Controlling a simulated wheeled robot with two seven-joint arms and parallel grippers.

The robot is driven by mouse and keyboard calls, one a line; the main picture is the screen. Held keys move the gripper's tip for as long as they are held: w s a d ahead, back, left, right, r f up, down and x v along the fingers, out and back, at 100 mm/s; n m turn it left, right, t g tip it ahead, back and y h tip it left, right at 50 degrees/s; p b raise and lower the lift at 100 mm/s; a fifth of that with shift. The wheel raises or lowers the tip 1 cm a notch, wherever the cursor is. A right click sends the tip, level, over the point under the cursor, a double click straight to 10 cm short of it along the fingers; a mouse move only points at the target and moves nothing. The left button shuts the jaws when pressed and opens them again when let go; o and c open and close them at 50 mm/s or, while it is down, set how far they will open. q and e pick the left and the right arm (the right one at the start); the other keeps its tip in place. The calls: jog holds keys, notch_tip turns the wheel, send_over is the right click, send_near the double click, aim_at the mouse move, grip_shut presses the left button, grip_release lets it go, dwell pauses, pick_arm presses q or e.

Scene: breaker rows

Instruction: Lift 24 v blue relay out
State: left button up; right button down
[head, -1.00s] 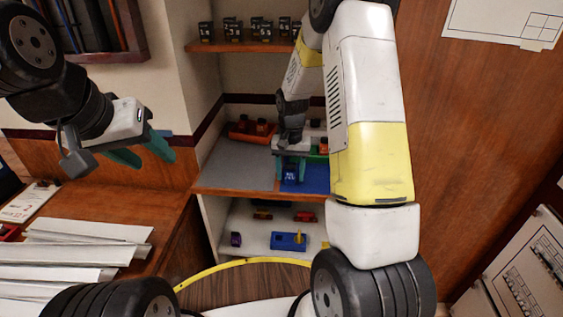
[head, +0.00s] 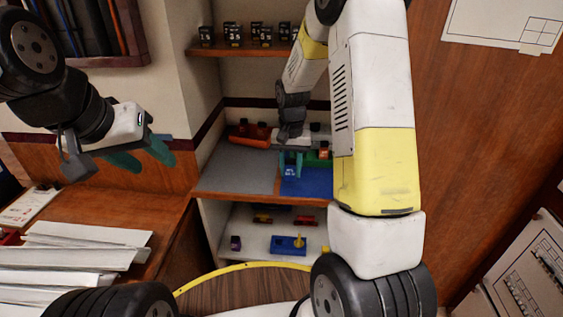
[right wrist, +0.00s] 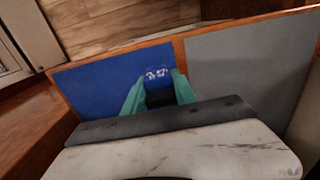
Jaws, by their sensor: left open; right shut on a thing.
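The blue relay (head: 290,172), with white lettering on its face, is between the teal fingers of my right gripper (head: 291,163). It also shows in the right wrist view (right wrist: 158,74), with its dark lower part between the fingers. I cannot tell whether the relay clears the mat. My left gripper (head: 155,153) is open and empty at the left, well away from the shelf.
An orange holder (head: 247,142) and a partly hidden green holder (head: 314,161) stand behind on the same shelf. Several black relays (head: 265,42) stand on the shelf above. A blue block (head: 288,244) and small coloured parts lie below. The grey mat is mostly clear.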

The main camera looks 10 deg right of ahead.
jog(key=s+a+r, duration=0.1)
jog(key=s+a, duration=0.3)
jog(key=s, duration=1)
jog(key=shift+s+a+r, duration=0.1)
jog(key=shift+s+r, duration=0.05)
jog(key=shift+r, duration=1.2)
jog(key=shift+s+a+r, duration=0.1)
jog(key=shift+s+r, duration=0.05)
jog(key=shift+r, duration=1.15)
